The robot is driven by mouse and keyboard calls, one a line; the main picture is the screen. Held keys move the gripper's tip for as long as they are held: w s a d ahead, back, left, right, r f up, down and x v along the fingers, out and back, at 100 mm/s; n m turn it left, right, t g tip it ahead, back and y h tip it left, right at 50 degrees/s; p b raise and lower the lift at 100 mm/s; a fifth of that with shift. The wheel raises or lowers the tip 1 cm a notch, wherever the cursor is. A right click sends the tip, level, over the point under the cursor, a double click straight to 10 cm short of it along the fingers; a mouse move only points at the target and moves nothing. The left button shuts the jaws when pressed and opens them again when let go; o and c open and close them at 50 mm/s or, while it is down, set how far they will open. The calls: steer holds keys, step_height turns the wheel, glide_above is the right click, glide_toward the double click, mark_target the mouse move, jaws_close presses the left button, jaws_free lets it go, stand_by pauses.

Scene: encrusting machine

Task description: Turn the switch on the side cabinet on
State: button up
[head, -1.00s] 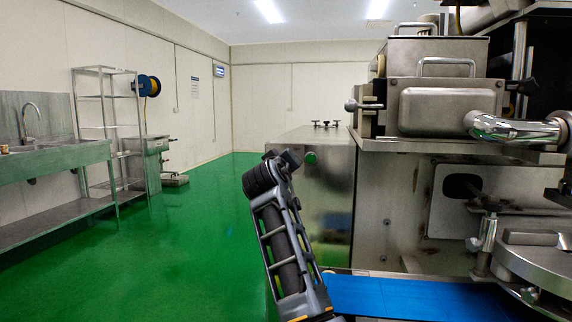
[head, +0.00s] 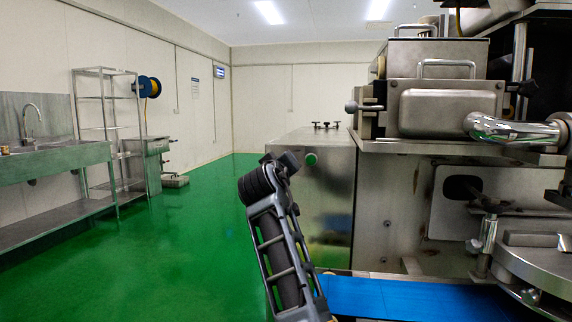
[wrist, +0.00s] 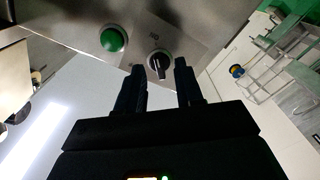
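The side cabinet (head: 330,195) is a steel box left of the machine in the head view. A green round button (head: 311,159) sits on its front; it also shows in the wrist view (wrist: 113,39). The black rotary switch (wrist: 159,64) is beside that button in the wrist view, its knob pointing roughly along the picture's vertical. My gripper (wrist: 159,68) is open, with one finger on either side of the switch in the picture. Whether the fingers touch the knob I cannot tell. In the head view my gripper (head: 289,160) hides the switch.
The steel encrusting machine (head: 450,110) stands close on the right, with a blue belt (head: 400,297) low in front. A sink bench (head: 55,165) and a wire rack (head: 105,130) stand at the left wall. The green floor (head: 190,240) between is clear.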

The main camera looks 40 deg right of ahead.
steer(key=shift+v, duration=2.75)
